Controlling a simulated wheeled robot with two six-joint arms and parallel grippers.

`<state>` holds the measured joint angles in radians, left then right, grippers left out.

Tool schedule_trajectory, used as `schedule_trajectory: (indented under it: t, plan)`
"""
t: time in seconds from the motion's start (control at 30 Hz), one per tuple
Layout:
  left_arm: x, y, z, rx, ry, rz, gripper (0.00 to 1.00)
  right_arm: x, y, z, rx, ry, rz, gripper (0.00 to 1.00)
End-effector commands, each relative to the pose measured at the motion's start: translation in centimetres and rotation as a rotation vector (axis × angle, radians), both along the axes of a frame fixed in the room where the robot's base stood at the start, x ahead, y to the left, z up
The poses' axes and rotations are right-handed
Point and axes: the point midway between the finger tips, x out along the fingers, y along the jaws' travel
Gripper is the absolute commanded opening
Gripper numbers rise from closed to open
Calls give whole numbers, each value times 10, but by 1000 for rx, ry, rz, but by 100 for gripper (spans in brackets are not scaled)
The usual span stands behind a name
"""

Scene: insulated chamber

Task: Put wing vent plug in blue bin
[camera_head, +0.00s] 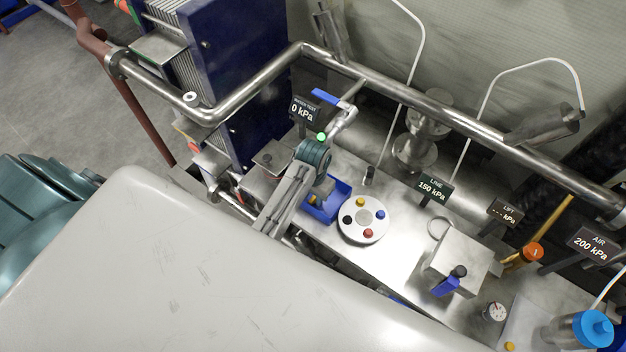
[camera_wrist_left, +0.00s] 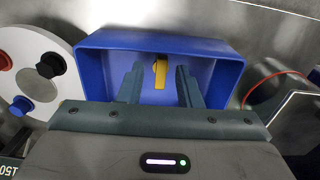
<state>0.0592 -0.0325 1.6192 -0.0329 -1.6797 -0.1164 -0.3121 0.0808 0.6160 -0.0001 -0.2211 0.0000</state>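A small yellow piece, which looks like the wing vent plug, sits inside the blue bin (camera_head: 338,193) against its wall. The yellow piece (camera_wrist_left: 160,74) and the bin (camera_wrist_left: 215,48) show clearly in the left wrist view. My left gripper (camera_wrist_left: 159,80) is open, its two fingers apart and reaching over the bin, one on each side of the yellow piece in the picture. A clear gap shows between each finger and the piece. In the head view my left gripper (camera_head: 323,186) is over the bin and partly hides it. My right gripper is in neither view.
A round white disc (camera_head: 365,217) with several coloured knobs stands right of the bin. A metal block with a blue handle (camera_head: 447,286) stands farther right. A steel pipe (camera_head: 425,101) runs behind, and a blue-levered valve (camera_head: 333,98) is close to my left wrist.

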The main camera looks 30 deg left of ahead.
Motion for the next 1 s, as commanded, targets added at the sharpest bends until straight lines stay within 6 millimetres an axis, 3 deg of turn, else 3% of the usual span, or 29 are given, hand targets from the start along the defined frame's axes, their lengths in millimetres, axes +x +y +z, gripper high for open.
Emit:
schedule_trajectory:
  t: [0.17,0.47,0.5,0.7,1.0]
  plan:
    - [2,0,24,-1,-7,0,32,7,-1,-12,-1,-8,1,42]
    - [1,0,93,-1,-6,-1,32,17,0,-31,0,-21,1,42]
    - [0,0,105,-1,-1,-1,32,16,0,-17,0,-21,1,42]
    - [0,0,116,0,1,0,32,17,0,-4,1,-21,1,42]
    - [0,0,116,0,0,0,32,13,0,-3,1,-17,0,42]
